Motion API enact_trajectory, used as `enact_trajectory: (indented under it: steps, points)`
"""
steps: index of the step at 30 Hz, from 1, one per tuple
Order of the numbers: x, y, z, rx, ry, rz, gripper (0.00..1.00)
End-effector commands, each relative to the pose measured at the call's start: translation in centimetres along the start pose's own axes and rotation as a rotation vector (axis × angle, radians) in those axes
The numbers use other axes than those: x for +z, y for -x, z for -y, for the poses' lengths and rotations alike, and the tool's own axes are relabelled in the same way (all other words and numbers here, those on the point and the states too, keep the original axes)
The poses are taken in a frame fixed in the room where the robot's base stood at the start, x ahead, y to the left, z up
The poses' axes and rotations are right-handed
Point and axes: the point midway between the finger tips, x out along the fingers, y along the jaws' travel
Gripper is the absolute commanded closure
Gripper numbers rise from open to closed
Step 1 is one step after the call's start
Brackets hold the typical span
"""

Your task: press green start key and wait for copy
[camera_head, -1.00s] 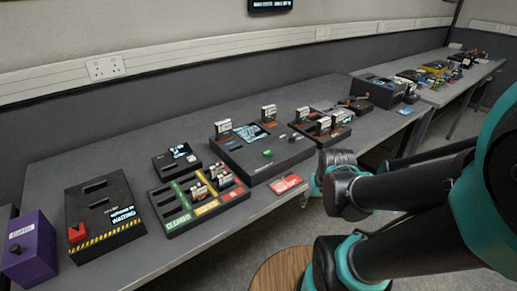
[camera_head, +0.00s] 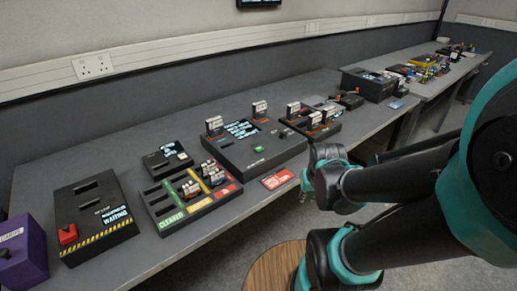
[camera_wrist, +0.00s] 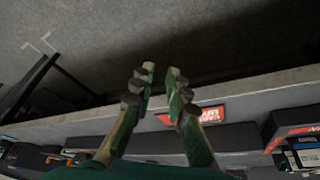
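The green start key (camera_head: 258,149) sits on top of a wide black copier box (camera_head: 280,152) on the bench. A small lit screen (camera_head: 241,129) is behind the key; its text is too small to read. One white-labelled cartridge (camera_head: 214,125) stands upright at the box's left, another (camera_head: 260,109) at its back right. My gripper (camera_wrist: 161,72) shows in the wrist view with its two fingers apart and nothing between them. It is off the bench's front edge, near a red label, and does not touch the key. In the head view my arm ends right of the copier box.
A tray (camera_head: 168,222) with green, yellow and red lanes holds several cartridges. A black box with a red switch (camera_head: 67,234) and a purple box (camera_head: 22,251) stand at left. A red label (camera_head: 278,179) lies at the bench edge. A round wooden stool top (camera_head: 272,270) is below.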

Motion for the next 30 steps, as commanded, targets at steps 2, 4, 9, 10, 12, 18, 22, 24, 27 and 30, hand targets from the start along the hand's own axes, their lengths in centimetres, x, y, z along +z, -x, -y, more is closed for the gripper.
enact_trajectory:
  steps: [2,4,9,10,12,18,22,24,27,30]
  points:
    - [0.0,0.0,0.0,0.0,0.0,0.0,0.98]
    - [0.0,0.0,0.0,0.0,0.0,0.0,1.0]
    - [0.0,0.0,0.0,0.0,0.0,0.0,1.0]
    - [0.0,0.0,0.0,0.0,0.0,0.0,1.0]
    - [0.0,0.0,0.0,0.0,0.0,0.0,1.0]
    - [0.0,0.0,0.0,0.0,0.0,0.0,1.0]
    - [0.0,0.0,0.0,0.0,0.0,0.0,1.0]
    - [0.0,0.0,0.0,0.0,0.0,0.0,1.0]
    - [0.0,0.0,0.0,0.0,0.0,0.0,1.0]
    - [0.0,0.0,0.0,0.0,0.0,0.0,1.0]
